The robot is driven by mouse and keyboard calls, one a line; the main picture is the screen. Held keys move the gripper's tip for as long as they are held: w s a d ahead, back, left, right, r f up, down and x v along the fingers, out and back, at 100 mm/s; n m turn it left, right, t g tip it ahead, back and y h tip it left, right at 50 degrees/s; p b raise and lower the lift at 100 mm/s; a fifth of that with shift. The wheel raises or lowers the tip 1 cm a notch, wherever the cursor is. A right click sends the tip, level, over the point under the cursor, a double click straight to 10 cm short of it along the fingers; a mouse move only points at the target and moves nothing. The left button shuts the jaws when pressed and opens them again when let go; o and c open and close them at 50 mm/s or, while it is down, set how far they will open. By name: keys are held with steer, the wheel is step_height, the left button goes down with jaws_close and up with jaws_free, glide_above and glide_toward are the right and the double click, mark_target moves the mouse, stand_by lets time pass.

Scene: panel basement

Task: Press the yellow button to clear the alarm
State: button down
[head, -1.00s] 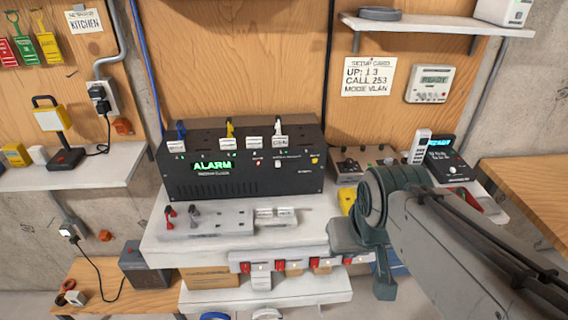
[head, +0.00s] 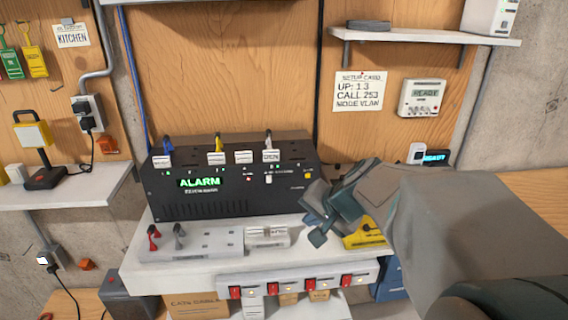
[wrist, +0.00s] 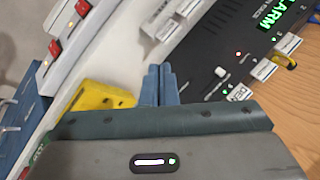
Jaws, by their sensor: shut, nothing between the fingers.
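The yellow button (head: 308,175) is a small square at the right end of the front face of the black alarm box (head: 230,205). The box's green display reads ALARM (head: 200,183). My gripper (head: 318,236) is shut and empty, in front of the box's lower right part, below the button in the head view. In the wrist view, its blue fingers (wrist: 159,75) are together, with the box face (wrist: 205,60) to their right. The button does not show in the wrist view. I cannot tell how far the fingers are from the box.
A yellow object (head: 366,236) lies on the bench beneath my arm. A grey socket strip (head: 190,245) sits in front of the box. Red switches (head: 310,283) line the bench's front edge.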

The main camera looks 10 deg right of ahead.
mark_target(308, 175)
steer(key=w+d+f+m+t+b, duration=0.1)
steer(key=w+d+m+t, duration=0.1)
steer(key=w, duration=0.4)
steer(key=shift+w+d+f+m, duration=0.15)
steer(key=shift+d+m, duration=0.55)
steer(key=shift+m, duration=0.2)
steer(key=w+p, duration=0.3)
steer(key=w, duration=0.5)
steer(key=shift+w, duration=0.4)
stand_by(1.0)
steer(key=shift+w, duration=0.4)
